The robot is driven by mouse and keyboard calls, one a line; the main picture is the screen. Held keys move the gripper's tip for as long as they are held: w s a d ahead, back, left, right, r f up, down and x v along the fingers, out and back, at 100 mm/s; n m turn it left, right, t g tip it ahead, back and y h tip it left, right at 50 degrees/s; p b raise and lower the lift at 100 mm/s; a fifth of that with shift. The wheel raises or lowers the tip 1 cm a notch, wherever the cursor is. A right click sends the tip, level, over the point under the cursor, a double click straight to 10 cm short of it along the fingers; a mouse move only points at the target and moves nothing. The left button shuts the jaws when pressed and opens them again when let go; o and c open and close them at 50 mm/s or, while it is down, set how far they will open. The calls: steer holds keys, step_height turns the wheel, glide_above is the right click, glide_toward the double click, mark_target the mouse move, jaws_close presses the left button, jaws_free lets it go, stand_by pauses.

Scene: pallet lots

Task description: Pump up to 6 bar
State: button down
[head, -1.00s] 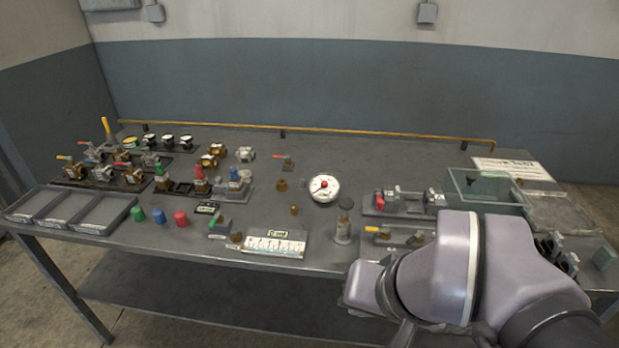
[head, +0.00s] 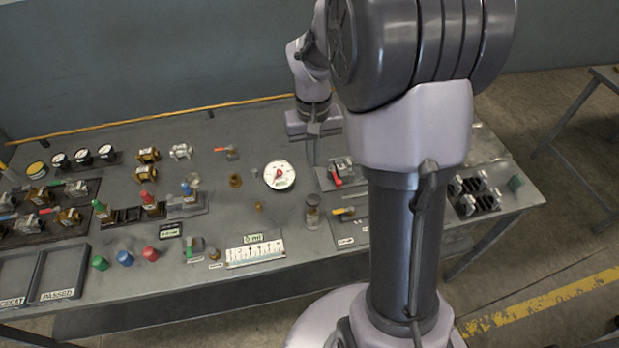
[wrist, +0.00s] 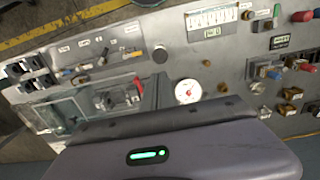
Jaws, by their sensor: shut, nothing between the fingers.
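A round white gauge (head: 279,175) with a red centre lies face up mid-bench; its reading is too small to make out. It also shows in the wrist view (wrist: 187,92). To its right is a grey fixture with a red handle (head: 337,180), also in the wrist view (wrist: 137,84). I cannot tell for sure which part is the pump. My gripper (head: 313,160) is shut and empty, pointing down between the gauge and the fixture, close to the fixture's left end. Its contact with anything cannot be made out. My arm hides the bench right of the fixture.
A small upright cylinder (head: 312,208) and a yellow-handled valve (head: 345,211) stand in front of the fixture. Valves and coloured caps fill the left side. A clear box (wrist: 60,116) shows in the wrist view. Bare bench lies behind the gauge.

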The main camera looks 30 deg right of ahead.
mark_target(313, 199)
step_height(313, 199, down, 14)
steer(key=b, duration=0.3)
steer(key=shift+r+b, duration=0.15)
steer(key=shift+b, duration=0.2)
step_height(313, 199, down, 4)
steer(key=b, duration=0.2)
steer(key=shift+r+b, duration=0.2)
steer(key=shift+b, duration=0.2)
steer(key=shift+s, duration=0.15)
steer(key=shift+s+a, duration=0.1)
step_height(313, 199, up, 14)
steer(key=p, duration=0.6)
steer(key=shift+w+r, duration=0.2)
steer(key=shift+w, duration=0.15)
stand_by(1.5)
